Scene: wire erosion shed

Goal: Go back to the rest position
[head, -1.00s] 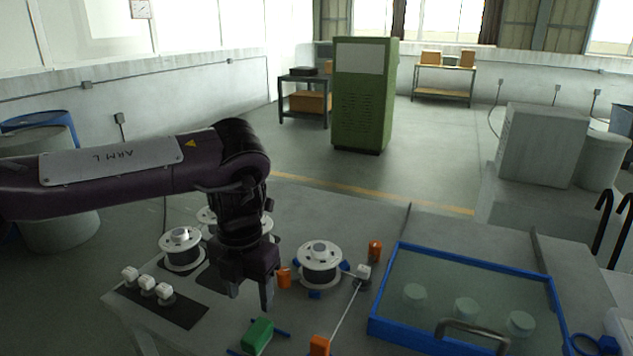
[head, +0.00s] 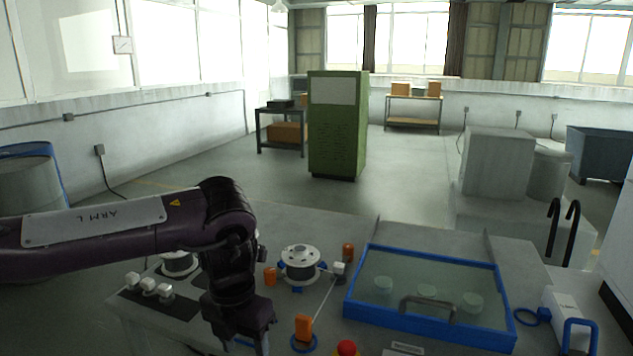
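My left gripper (head: 240,338) hangs pointing down at the bottom of the head view, in front of the near part of the grey bench (head: 330,222). Its fingers look spread, with nothing seen between them; the tips are at the picture's lower edge. My dark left arm comes in from the left with the elbow raised. My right gripper is not in view.
A white-flanged spool (head: 300,252) and an orange block (head: 303,326) stand right of the gripper. A blue-framed clear lid (head: 350,310) lies further right. White knobs (head: 148,286) stand left. A red button (head: 346,347) is at the front edge.

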